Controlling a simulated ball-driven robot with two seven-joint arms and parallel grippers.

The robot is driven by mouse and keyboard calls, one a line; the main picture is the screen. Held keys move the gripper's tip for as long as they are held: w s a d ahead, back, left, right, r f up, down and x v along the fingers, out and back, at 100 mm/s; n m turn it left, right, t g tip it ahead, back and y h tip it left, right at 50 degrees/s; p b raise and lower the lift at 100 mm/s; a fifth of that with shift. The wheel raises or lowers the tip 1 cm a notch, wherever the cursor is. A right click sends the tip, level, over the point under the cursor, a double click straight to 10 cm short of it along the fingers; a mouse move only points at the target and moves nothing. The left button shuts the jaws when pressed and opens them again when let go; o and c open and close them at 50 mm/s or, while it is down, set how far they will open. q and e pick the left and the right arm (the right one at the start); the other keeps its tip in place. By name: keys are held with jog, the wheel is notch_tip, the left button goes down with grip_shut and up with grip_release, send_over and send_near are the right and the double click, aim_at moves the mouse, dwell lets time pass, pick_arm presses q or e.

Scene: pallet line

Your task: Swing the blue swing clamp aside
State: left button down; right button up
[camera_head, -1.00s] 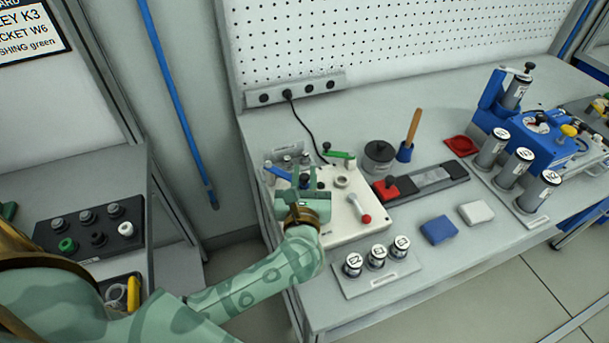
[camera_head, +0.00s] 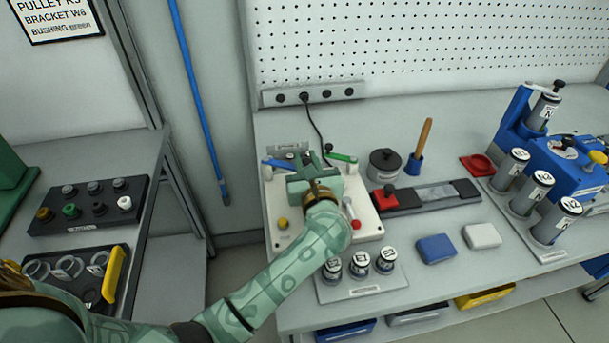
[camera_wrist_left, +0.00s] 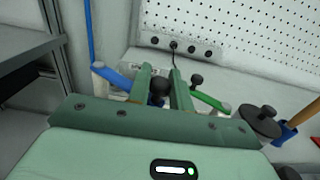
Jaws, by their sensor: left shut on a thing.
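The blue swing clamp (camera_head: 277,163) is on the back left of the white fixture plate (camera_head: 368,228). Its blue arm (camera_wrist_left: 115,77) runs from a pale post to my left gripper in the left wrist view. My left gripper (camera_head: 313,162) is over the back of the plate. In the left wrist view my gripper (camera_wrist_left: 160,80) is shut on the clamp's black knob (camera_wrist_left: 158,87), which sits between the two fingers. In the head view the fingers and hand hide the knob and part of the plate. My right gripper is not in view.
A green clamp (camera_head: 343,157) with a black knob stands just right of my gripper. A red-knobbed lever (camera_head: 355,224) and labelled cylinders (camera_head: 358,264) are near my forearm. A black pot (camera_head: 384,166) stands to the right. A pegboard (camera_head: 400,50) rises behind.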

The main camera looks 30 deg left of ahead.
pick_arm(q)
jog(key=shift+w+f+n+g+y+b, duration=0.2)
jog(key=shift+w+n+g+y+b, duration=0.3)
jog(key=shift+y, duration=0.1)
jog(key=shift+w, duration=0.1)
jog(key=shift+w+a+r+n+g+y+b, duration=0.1)
jog(key=shift+r+n+g+y+b, duration=0.05)
jog(key=shift+n+g+y+b, duration=0.2)
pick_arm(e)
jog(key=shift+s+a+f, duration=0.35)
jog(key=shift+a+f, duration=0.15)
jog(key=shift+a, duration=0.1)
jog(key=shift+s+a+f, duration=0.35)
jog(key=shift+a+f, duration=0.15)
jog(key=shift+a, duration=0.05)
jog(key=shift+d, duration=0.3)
pick_arm(q)
jog(key=c, duration=1.3)
grip_release()
jog(key=shift+c, duration=0.2)
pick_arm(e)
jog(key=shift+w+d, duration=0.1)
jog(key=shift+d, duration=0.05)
